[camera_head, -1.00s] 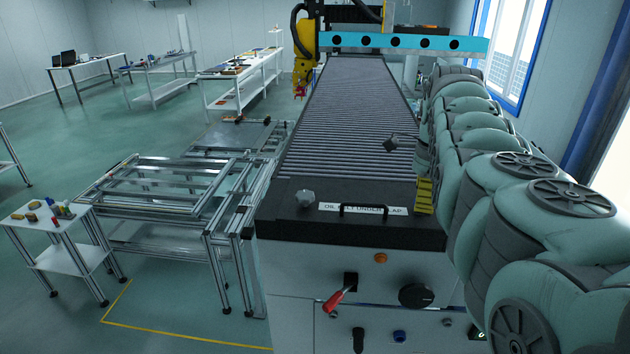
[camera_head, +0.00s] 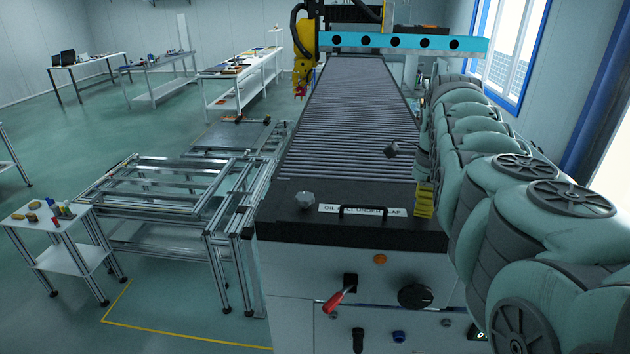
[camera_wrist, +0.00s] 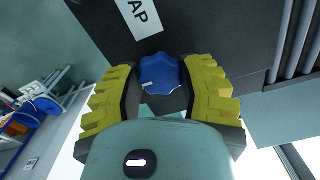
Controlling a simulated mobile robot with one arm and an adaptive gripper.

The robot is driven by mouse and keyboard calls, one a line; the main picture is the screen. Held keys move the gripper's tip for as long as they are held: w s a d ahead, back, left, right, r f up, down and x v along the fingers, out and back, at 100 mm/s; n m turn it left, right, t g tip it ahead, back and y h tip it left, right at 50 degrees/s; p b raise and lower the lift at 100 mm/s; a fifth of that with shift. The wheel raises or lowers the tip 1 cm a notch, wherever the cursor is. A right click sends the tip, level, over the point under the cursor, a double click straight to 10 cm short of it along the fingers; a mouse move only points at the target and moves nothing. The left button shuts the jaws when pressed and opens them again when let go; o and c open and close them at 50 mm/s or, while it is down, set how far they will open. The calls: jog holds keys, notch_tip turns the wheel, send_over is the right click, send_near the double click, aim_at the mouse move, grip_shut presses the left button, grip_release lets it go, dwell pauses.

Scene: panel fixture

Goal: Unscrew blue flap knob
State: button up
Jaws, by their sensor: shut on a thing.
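The blue flap knob (camera_wrist: 160,74) is lobed and shows in the wrist view between the two yellow-padded fingers of my gripper (camera_wrist: 161,82). My gripper is shut on it. The knob is over the dark flap, beside the white label ending in "AP" (camera_wrist: 140,16). In the head view my gripper (camera_head: 425,200) shows as a yellow piece at the right end of the black flap (camera_head: 283,222). The blue knob is hidden there. I cannot tell whether the knob is still seated on its thread.
A grey knob (camera_head: 305,200) stands at the flap's left end. A black handle (camera_head: 363,209) partly covers the label. Below are a red-handled switch (camera_head: 338,298) and a black dial (camera_head: 415,296). A roller conveyor (camera_head: 345,115) runs behind. Metal frames stand left.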

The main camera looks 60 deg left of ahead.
jog(key=c, duration=0.3)
